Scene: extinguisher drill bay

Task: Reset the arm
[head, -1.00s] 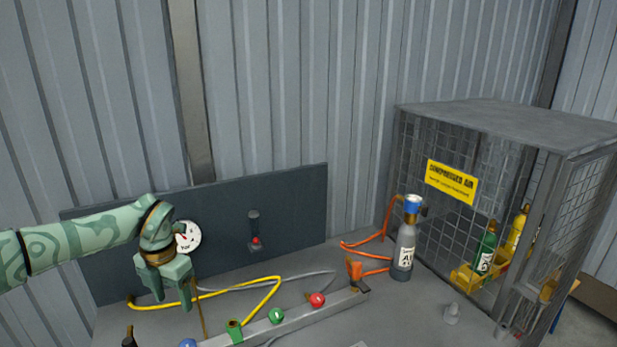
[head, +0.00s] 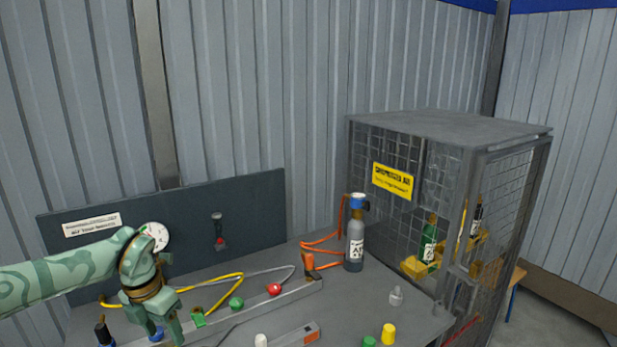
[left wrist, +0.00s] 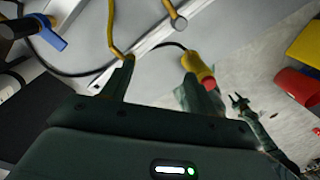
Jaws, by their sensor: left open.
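My left arm, pale green, comes in from the left in the head view. Its gripper (head: 163,337) is open, pointing down over the bench's near left part, close to a blue knob (head: 157,334). In the left wrist view the two fingers (left wrist: 158,75) are spread with nothing held between them. A yellow fitting with a red end (left wrist: 201,72) shows beside the right finger; I cannot tell whether they touch. A small dark two-pronged part (left wrist: 241,103) shows at right there, perhaps my right gripper; its opening is unclear.
A metal rail (head: 248,311) carries coloured fittings and hoses. A dark back panel (head: 185,208) holds a gauge (head: 154,236). A grey cylinder (head: 354,248) stands before a mesh cage (head: 450,124) with bottles inside. Small caps, including a yellow one (head: 388,334), stand on the front.

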